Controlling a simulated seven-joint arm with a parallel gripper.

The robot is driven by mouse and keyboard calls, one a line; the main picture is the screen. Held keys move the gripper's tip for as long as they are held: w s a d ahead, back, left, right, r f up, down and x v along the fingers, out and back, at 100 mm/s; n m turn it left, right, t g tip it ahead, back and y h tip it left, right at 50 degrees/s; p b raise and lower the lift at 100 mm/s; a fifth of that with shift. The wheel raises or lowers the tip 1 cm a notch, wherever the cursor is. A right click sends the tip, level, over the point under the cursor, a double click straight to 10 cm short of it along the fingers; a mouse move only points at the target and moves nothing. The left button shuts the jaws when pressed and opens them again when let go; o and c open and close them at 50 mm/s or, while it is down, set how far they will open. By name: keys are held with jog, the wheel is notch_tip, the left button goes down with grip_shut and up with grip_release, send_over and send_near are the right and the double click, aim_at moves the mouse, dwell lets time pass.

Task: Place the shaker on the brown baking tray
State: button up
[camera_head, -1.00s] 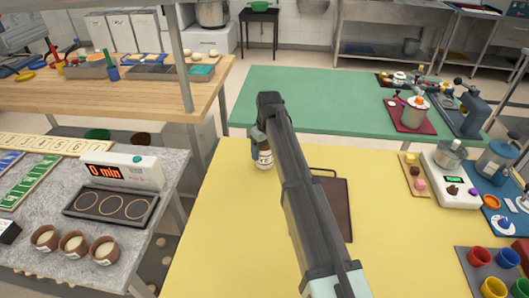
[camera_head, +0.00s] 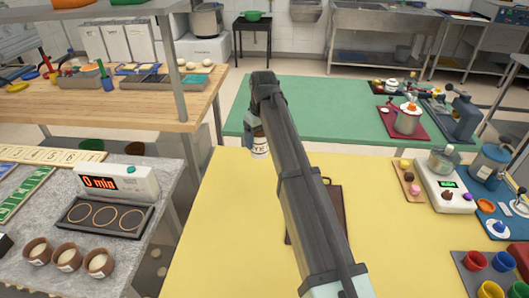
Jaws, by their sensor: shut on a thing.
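The shaker (camera_head: 259,149), a small bottle with a pale label, hangs below the end of my arm, near the far left of the yellow table. It overlaps the table's far edge in the picture and looks lifted. My gripper (camera_head: 254,130) is shut on the shaker. The arm's end hides most of the fingers and the shaker's top. The brown baking tray (camera_head: 335,208) lies flat on the yellow table, to the right of and nearer than the shaker. My arm covers much of the tray, and its visible part is bare.
The yellow table (camera_head: 215,235) has wide free room left of the tray. At right are a scale (camera_head: 447,185), a small board with colored pieces (camera_head: 407,180) and several colored cups (camera_head: 474,261). A green table (camera_head: 310,110) stands behind, and a grey counter (camera_head: 135,245) at left.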

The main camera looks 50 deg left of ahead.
jog(key=w+d+r+m, duration=0.1)
jog(key=w+d+r, duration=0.2)
jog(key=w+d, duration=0.55)
jog(key=s+d+m, duration=0.1)
jog(key=s+d, duration=0.1)
jog(key=d, duration=0.9)
jog(key=s+d+f+m, duration=0.1)
jog(key=s+d+f, duration=0.1)
jog(key=s+d, duration=0.3)
jog(key=shift+m, duration=0.3)
jog(key=shift+w+d+f, duration=0.15)
jog(key=shift+w+f, duration=0.1)
jog(key=shift+f, duration=1.3)
jog(key=shift+w+d+f, duration=0.15)
jog(key=shift+w+f, duration=0.05)
jog(key=shift+f, duration=1.35)
jog(key=shift+w+d+f, duration=0.15)
jog(key=shift+w+f, duration=0.1)
jog(key=shift+f, duration=1.3)
jog(key=shift+f, duration=0.1)
jog(key=o, duration=1.2)
